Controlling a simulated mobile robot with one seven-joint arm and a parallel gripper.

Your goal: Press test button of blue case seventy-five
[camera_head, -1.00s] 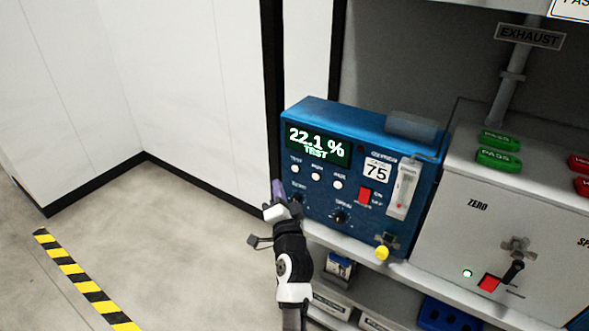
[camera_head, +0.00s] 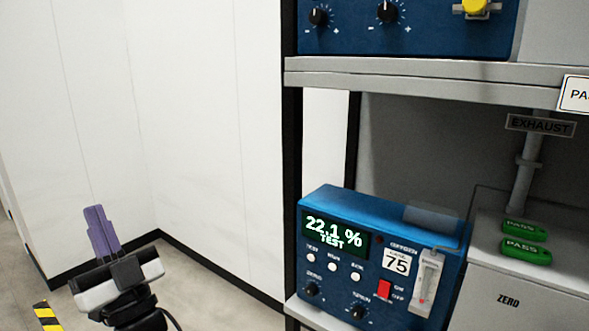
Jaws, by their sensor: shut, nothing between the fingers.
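The blue case marked 75 (camera_head: 340,200) stands on a shelf at the lower right of the head view. Its screen (camera_head: 335,234) reads "22.1 %" with "TEST" below. Its test button (camera_head: 311,257) is the leftmost of three white round buttons under the screen. A red switch (camera_head: 384,290) sits to the right of the buttons. My gripper (camera_head: 97,222) is at the lower left, well to the left of the case and clear of it. Its purple fingers point up and are shut with nothing between them.
Another blue case (camera_head: 425,30) with black knobs sits on the upper shelf (camera_head: 420,82), above case 75. A grey unit (camera_head: 500,290) with green PASS tags (camera_head: 526,251) stands to the right. White wall panels (camera_head: 200,120) lie behind my gripper, with open space between it and the shelves.

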